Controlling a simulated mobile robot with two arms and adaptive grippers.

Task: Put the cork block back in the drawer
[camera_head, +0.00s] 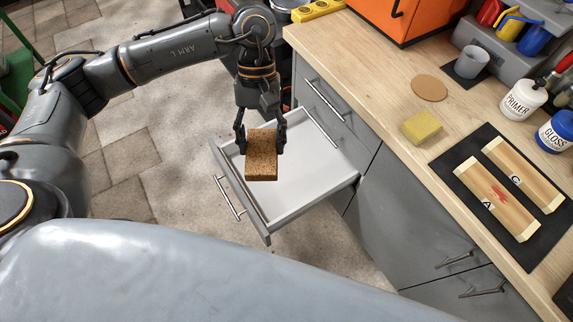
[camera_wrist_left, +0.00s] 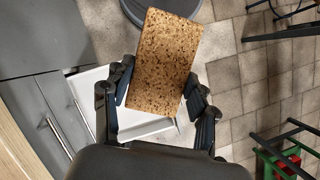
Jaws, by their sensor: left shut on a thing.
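The brown speckled cork block (camera_head: 262,160) is held between the fingers of my left gripper (camera_head: 260,140), which is shut on it. In the head view the block appears over the open drawer (camera_head: 315,172), near its left part. The drawer is white inside with a grey front and looks empty where visible. In the left wrist view the block (camera_wrist_left: 163,62) sits between the two fingers (camera_wrist_left: 160,105), and it hides part of the drawer (camera_wrist_left: 88,92) behind it. The block's height above the drawer floor is hard to tell. My right gripper is not in view.
The wooden worktop (camera_head: 385,95) on grey cabinets lies right of the drawer. On it are a yellow sponge (camera_head: 421,127), a round cork coaster (camera_head: 429,88), a primer bottle (camera_head: 522,100) and a black mat (camera_head: 455,178) with boards. A closed drawer handle (camera_head: 325,99) is behind.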

